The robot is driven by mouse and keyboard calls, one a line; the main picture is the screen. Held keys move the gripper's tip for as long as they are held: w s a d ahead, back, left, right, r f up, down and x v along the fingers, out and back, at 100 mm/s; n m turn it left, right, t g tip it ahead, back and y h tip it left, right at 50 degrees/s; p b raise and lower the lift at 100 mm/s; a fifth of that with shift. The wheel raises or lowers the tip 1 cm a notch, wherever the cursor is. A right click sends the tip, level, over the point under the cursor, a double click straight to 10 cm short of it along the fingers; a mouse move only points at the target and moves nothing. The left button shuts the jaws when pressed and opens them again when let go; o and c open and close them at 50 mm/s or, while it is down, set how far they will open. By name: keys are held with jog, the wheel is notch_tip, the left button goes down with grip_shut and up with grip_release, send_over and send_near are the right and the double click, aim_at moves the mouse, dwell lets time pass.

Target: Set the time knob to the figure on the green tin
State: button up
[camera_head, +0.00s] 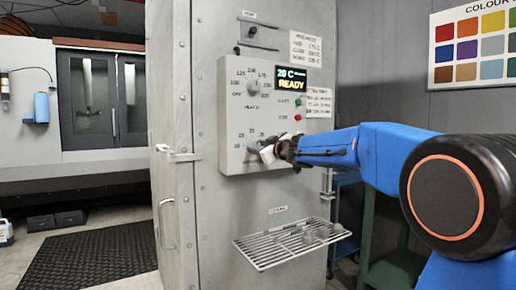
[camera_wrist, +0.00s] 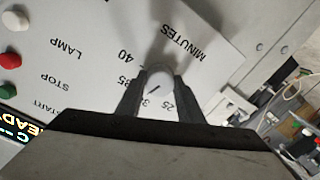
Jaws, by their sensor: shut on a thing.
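The time knob (camera_wrist: 160,80) is a pale round knob on the control panel (camera_head: 230,128), beside the word MINUTES. Figures such as 40, 35 and 25 show around it in the wrist view. A short dark mark is on the knob's face, but I cannot tell which figure it points to. My gripper (camera_head: 268,153) is at the lower part of the panel. In the wrist view its two fingers (camera_wrist: 158,98) are shut on the knob, one on each side. The green tin is not in either view.
Above is the heat knob (camera_head: 254,88), with a display (camera_head: 291,79) reading 20 C READY. The green button (camera_head: 299,101) and red button (camera_head: 297,117) are to the right. A wire rack (camera_head: 270,250) with small parts juts out below the panel.

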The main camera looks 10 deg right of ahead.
jog(key=m, duration=0.4)
jog(key=shift+f+m, duration=0.2)
jog(key=shift+m, duration=0.1)
dwell(0.5)
jog(key=o, duration=1.1)
jog(key=shift+s+r, duration=0.1)
jog(key=v, duration=1.7)
jog(key=shift+s+d, duration=0.1)
jog(key=shift+d, duration=0.05)
jog(key=shift+s, duration=0.1)
